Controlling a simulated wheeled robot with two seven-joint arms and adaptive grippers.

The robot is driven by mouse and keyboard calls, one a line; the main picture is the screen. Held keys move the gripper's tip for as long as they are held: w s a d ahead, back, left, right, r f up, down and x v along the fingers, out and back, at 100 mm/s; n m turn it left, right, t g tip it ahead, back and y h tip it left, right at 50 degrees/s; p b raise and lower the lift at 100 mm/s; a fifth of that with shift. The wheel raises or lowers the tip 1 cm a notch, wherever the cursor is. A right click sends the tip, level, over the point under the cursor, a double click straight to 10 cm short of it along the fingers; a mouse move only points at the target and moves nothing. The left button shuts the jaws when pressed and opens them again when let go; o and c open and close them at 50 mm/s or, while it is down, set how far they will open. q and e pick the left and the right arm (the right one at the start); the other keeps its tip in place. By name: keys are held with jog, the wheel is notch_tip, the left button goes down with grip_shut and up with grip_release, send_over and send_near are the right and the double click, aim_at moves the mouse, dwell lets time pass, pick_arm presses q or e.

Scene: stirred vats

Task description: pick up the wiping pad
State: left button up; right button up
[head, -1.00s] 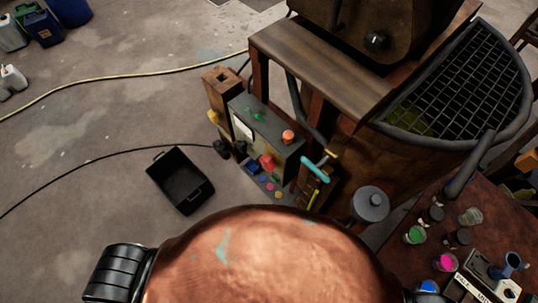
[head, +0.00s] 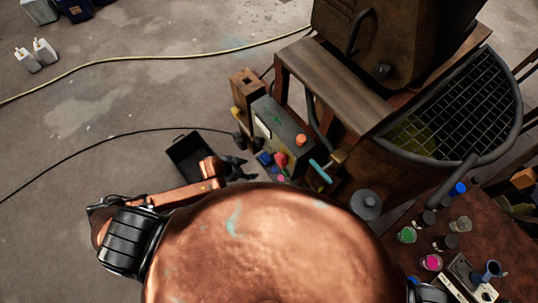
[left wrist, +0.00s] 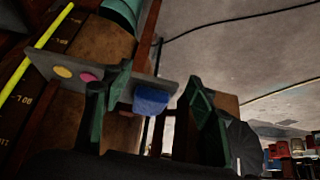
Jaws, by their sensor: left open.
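A small blue block (head: 264,158), which looks like the wiping pad, sits on the narrow grey ledge of the control box near the vat. It also shows in the left wrist view (left wrist: 150,99), at the ledge's edge. My left gripper (head: 238,168) is open and empty, just left of the ledge in the head view. In the left wrist view its two dark green fingers (left wrist: 158,85) stand apart, with the blue block seen between them. I cannot tell how far the block is from the fingers. My right gripper is not in view.
A black tray (head: 181,149) lies on the floor, partly behind my left forearm. The grey control box (head: 276,123) has red and orange knobs. Yellow and pink discs (left wrist: 62,72) share the ledge. A table (head: 490,222) with paint jars stands at right. The floor at left is mostly clear.

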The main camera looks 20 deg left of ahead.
aim_at(268, 156)
pick_arm(q)
jog(key=w+d, duration=0.1)
jog(key=w, duration=0.1)
jog(key=w+d+p, duration=0.1)
jog(key=w+d, duration=0.1)
jog(key=shift+w+d, duration=0.15)
jog(key=shift+w, duration=0.1)
jog(key=w+d, duration=0.2)
jog(key=w+d+p, duration=0.1)
jog(key=w, duration=0.1)
jog(key=shift+f, duration=0.3)
jog(key=shift+d+f, duration=0.1)
jog(key=shift+f, duration=0.1)
jog(key=shift+c, duration=0.2)
jog(key=shift+w, duration=0.1)
jog(key=c, duration=0.7)
